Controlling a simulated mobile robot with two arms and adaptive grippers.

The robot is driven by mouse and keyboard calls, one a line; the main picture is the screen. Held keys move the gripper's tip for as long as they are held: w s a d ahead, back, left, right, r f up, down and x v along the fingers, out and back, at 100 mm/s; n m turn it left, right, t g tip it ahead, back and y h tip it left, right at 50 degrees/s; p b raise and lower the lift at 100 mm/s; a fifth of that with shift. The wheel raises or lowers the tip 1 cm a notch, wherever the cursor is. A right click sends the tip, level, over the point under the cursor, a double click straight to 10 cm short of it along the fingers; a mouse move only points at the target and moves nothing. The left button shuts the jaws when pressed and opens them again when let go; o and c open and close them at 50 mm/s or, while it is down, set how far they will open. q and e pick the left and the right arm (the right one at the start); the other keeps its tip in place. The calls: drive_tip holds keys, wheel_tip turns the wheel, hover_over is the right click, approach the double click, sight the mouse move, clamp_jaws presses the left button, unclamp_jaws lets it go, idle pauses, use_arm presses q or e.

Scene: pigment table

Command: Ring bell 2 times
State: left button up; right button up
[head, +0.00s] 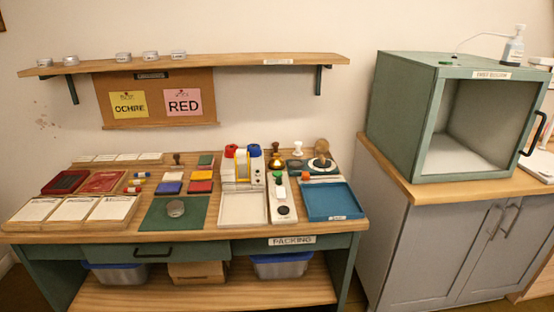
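A small brass-coloured dome on a dark base, which looks like the bell (276,162), stands toward the back right of the packing table (150,237). It is small in the head view, so its details are hard to tell. Nothing touches its top. Neither of my grippers is in view.
A blue tray (335,203) lies in front right. A wooden shelf (200,66) hangs above.

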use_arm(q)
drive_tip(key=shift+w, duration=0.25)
